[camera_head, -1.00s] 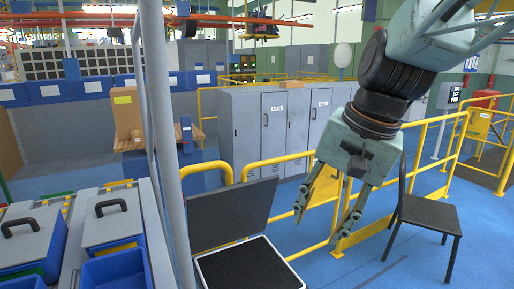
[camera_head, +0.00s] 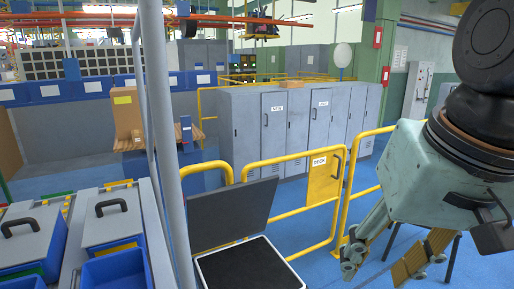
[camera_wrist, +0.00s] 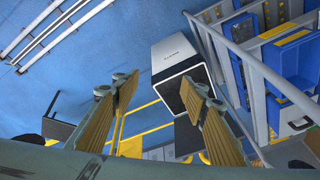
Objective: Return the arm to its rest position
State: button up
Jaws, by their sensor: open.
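My gripper (camera_head: 384,262) hangs at the right of the head view, its fingers pointing down and to the left. The fingers are spread apart with nothing between them. In the wrist view my gripper (camera_wrist: 158,98) shows both ribbed finger pads, wide apart and empty. Past the fingers, the wrist view shows the blue floor and a white case far below. My upper arm links fill the right edge of the head view.
An open case (camera_head: 250,262) with a black inside stands at bottom centre. A grey post (camera_head: 166,150) rises left of it. Yellow railings (camera_head: 295,207) and grey lockers (camera_head: 270,130) stand behind. Lidded bins (camera_head: 112,222) are at left. A dark chair (camera_wrist: 60,130) shows in the wrist view.

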jog(key=s+d+n, duration=0.1)
jog(key=s+d, duration=0.1)
jog(key=s, duration=0.5)
jog(key=shift+d+f+n+h, duration=0.25)
jog(key=shift+f+n+h, duration=0.05)
jog(key=shift+n+h, duration=0.1)
jog(key=shift+w, duration=0.1)
notch_tip(320, 180, down, 8)
jog(key=b, duration=0.8)
jog(key=shift+f, duration=0.2)
dwell(0.8)
